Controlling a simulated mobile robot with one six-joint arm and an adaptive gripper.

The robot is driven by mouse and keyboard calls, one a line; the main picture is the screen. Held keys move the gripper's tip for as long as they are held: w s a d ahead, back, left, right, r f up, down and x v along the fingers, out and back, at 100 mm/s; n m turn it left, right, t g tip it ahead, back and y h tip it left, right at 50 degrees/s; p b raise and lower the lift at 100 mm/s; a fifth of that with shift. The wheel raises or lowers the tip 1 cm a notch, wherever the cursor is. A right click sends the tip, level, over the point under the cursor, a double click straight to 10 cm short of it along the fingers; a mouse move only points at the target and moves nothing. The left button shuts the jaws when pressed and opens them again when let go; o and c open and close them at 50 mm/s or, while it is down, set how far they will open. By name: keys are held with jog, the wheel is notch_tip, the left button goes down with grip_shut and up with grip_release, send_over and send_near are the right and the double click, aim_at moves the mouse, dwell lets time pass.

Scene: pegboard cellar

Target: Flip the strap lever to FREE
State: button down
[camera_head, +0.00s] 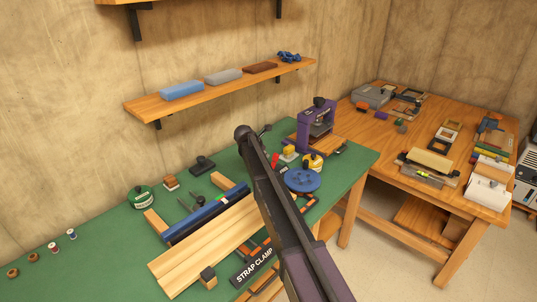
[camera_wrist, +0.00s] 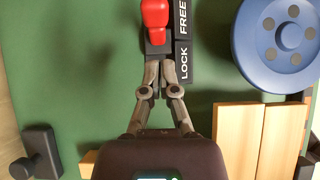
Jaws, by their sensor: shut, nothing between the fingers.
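The strap lever's red knob (camera_wrist: 154,22) is at the top of the wrist view, beside the word FREE on a black label (camera_wrist: 183,18). The word LOCK is on the label (camera_wrist: 186,62) nearer my gripper. My gripper (camera_wrist: 160,66) is shut and empty, its fingertips just below the knob at the dark lever base; I cannot tell whether they touch it. The lever's tilt is hard to judge from above. In the head view a bit of red (camera_head: 274,159) shows beside my arm, which hides most of the lever and my gripper.
A blue round disc (camera_wrist: 270,45) lies right of the labels, with wooden boards (camera_wrist: 238,135) below it. A black block-like tool (camera_wrist: 40,150) is at lower left. The green bench (camera_head: 110,240) also carries a purple press (camera_head: 317,125) and a STRAP CLAMP sign (camera_head: 252,266).

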jog(key=w+d+r+p+v, duration=0.1)
jog(key=p+v, duration=0.8)
jog(key=v, duration=0.1)
jog(key=shift+r, duration=0.45)
jog(key=shift+w, duration=0.1)
jog(key=s+d+f+m+g+y, duration=0.1)
jog(key=s+d+m, duration=0.5)
jog(key=s, duration=0.8)
jog(key=s+d+f+m+g+y, duration=0.1)
jog(key=s+d+m+g+y, duration=0.1)
jog(key=s+d+m, duration=0.5)
jog(key=s+d+f+m+g+y, duration=0.2)
jog(key=s+d+m, duration=0.4)
jog(key=s+m, duration=0.8)
jog(key=s, duration=0.6)
jog(key=shift+s+d, duration=0.2)
jog(key=shift+s, duration=0.15)
